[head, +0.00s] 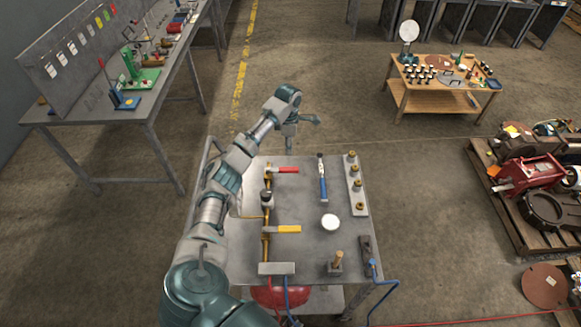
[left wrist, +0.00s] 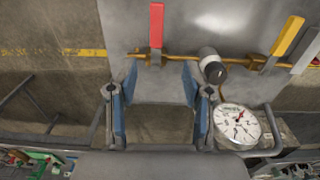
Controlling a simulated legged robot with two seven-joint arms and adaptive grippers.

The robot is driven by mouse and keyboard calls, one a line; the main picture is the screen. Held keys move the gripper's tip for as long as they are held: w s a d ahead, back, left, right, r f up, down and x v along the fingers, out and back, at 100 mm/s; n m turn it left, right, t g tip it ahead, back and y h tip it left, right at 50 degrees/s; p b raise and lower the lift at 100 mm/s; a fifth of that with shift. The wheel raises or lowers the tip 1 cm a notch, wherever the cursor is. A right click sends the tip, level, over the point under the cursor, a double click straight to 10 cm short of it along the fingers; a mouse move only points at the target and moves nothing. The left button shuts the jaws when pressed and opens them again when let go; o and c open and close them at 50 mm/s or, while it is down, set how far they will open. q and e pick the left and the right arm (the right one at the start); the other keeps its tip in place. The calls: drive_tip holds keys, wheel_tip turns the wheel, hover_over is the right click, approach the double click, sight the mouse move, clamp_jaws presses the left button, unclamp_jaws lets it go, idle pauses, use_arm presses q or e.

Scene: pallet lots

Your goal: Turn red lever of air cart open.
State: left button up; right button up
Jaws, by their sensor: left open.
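The air cart (head: 305,205) has a brass pipe (head: 266,215) along its left side. The red lever (head: 288,170) sits near the pipe's far end and points right, across the pipe. In the left wrist view the red lever (left wrist: 156,25) stands crosswise to the pipe, beyond the fingertips and between their lines. My left gripper (head: 300,132) hangs above the cart's far edge, apart from the lever. Its blue-padded fingers (left wrist: 160,70) are spread and empty. My right gripper is not in view.
A yellow lever (head: 288,229) lies crosswise nearer on the pipe. A regulator (left wrist: 212,65) and a dial gauge (left wrist: 237,123) stand close to my right-hand finger in the wrist view. A blue-handled tool (head: 323,185) and a fitting strip (head: 357,187) lie to the right.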

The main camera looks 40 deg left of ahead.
sight(288, 168)
use_arm(q)
drive_tip(key=f, duration=0.8)
drive_tip(key=a+f, duration=0.1)
drive_tip(key=f, duration=0.4)
drive_tip(key=shift+w+f+b, duration=0.1)
drive_tip(key=shift+w+b, duration=0.2)
drive_tip(key=shift+b, duration=0.1)
drive_tip(key=shift+w+d+f, duration=0.1)
drive_tip(key=shift+d+f, duration=0.3)
drive_tip(key=shift+f, duration=0.05)
drive_tip(key=shift+a, duration=0.25)
clamp_jaws()
